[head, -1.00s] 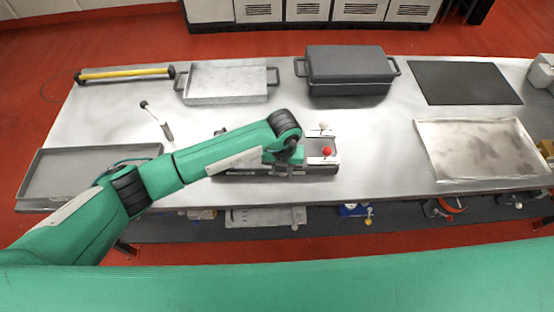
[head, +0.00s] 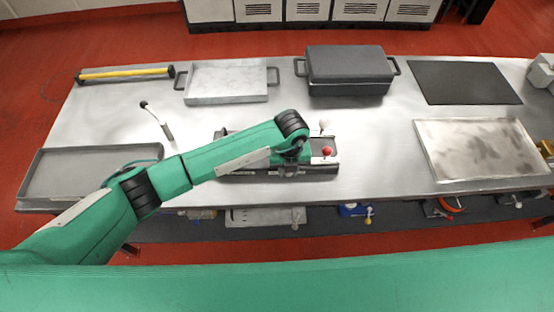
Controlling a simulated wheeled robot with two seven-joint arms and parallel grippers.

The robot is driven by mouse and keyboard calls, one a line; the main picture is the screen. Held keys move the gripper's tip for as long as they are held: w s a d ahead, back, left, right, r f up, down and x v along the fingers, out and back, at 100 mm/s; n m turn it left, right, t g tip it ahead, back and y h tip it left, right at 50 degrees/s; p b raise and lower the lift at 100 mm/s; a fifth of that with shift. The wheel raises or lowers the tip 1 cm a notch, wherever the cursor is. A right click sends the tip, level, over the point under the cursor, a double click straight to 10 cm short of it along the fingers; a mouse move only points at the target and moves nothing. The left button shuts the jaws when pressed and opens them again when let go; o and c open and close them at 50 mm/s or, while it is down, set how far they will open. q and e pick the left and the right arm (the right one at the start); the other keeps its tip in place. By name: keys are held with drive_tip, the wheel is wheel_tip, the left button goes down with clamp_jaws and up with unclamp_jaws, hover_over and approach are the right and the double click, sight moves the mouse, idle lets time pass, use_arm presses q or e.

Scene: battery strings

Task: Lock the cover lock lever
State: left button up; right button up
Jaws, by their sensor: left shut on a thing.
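A dark, low fixture (head: 325,170) lies near the front edge of the steel table. A red knob (head: 327,151) and a white knob (head: 324,125) stand at its right end. My left arm reaches in from the left over the fixture. My left gripper (head: 289,170) points down at the fixture, just left of the red knob. It is shut on a small part there, seemingly the cover lock lever. The wrist hides most of that part, so I cannot make out the lever's shape or angle. My right gripper is not in view.
A grey tray (head: 45,190) lies at left. A marble-like tray (head: 228,98), a dark lidded box (head: 347,92) and a black mat (head: 462,82) line the back. A pale worn plate (head: 481,178) lies at right. A small black-knobbed lever (head: 168,133) stands left of the fixture.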

use_arm(q)
drive_tip(key=shift+d, duration=0.1)
drive_tip(key=shift+d+n, duration=0.7)
drive_tip(key=shift+n, duration=0.4)
drive_tip(key=shift+w, duration=0.1)
drive_tip(key=shift+d, duration=0.1)
drive_tip(key=shift+w+d+n, duration=0.3)
drive_tip(key=shift+d+n, duration=0.4)
drive_tip(key=shift+n, duration=0.7)
drive_tip(key=shift+w+d+n, duration=0.2)
drive_tip(key=shift+d+n, duration=0.1)
drive_tip(key=shift+n, duration=0.2)
drive_tip(key=o, duration=0.9)
